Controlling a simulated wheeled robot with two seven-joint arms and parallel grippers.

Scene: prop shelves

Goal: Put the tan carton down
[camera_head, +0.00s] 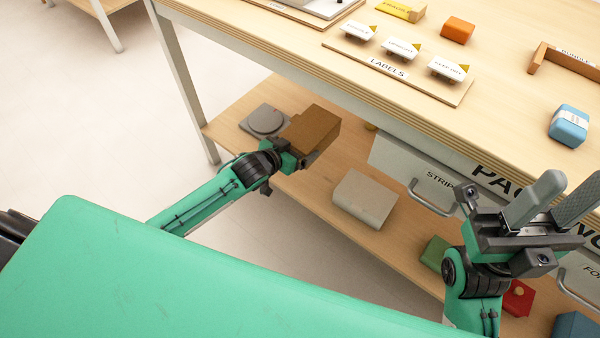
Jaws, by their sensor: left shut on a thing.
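The tan carton (312,128), a brown box, is at the left end of the lower shelf (325,180). My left gripper (303,157) is shut on its near side, and its fingers are partly hidden against the box. The carton looks slightly tilted. I cannot tell whether its underside touches the shelf or hangs just above it. My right gripper (556,200) is at the right, in front of the bench drawers, with its two grey fingers apart and nothing seen between them.
A grey round-topped device (265,121) lies just left of the carton. A pale grey box (365,199) stands to its right, with bare shelf between. Green (436,252) and red (517,298) items lie farther right. The bench top edge (330,88) overhangs the shelf.

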